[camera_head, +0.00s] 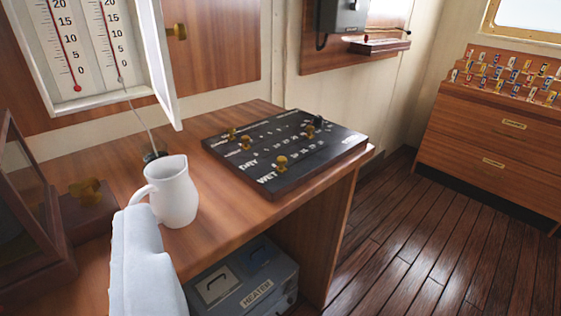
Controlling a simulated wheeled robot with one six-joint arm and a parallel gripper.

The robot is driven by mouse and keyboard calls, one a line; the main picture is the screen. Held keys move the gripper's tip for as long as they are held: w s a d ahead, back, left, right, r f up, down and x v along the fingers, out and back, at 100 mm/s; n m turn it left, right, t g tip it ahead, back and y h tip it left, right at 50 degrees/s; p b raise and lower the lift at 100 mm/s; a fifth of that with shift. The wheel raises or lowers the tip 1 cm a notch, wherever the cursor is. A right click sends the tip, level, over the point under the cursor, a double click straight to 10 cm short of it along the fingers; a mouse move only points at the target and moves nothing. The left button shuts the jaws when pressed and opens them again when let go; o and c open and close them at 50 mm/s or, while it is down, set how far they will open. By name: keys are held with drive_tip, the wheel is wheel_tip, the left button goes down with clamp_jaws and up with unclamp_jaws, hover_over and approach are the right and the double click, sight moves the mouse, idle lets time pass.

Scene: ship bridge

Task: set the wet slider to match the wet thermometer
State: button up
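The dark slider board (330,152) lies on the wooden desk. Its rows are marked DRY and WET, with small numbers. The brass wet slider knob (281,162) stands near the left end of the WET row; I cannot read its exact number. Two thermometers hang in an open white case at the upper left. The right one (112,45) has a wick running down from its bulb to a small dark pot (154,156). The tops of both red columns are out of frame.
A heater box (245,280) is under the desk (262,210). Another brass knob (231,133) and a black knob (318,121) stand on the board. Floor at right is clear.

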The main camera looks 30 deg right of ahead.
drive_tip(key=m+g+h, duration=0.2)
drive_tip(key=m+g, duration=0.4)
drive_tip(key=g, duration=0.7)
hover_over(282, 158)
drive_tip(key=s+a, duration=0.4)
drive_tip(key=s, duration=0.3)
drive_tip(key=shift+g, duration=0.3)
drive_tip(key=x, duration=1.8)
drive_tip(key=shift+w+d, duration=0.2)
clamp_jaws()
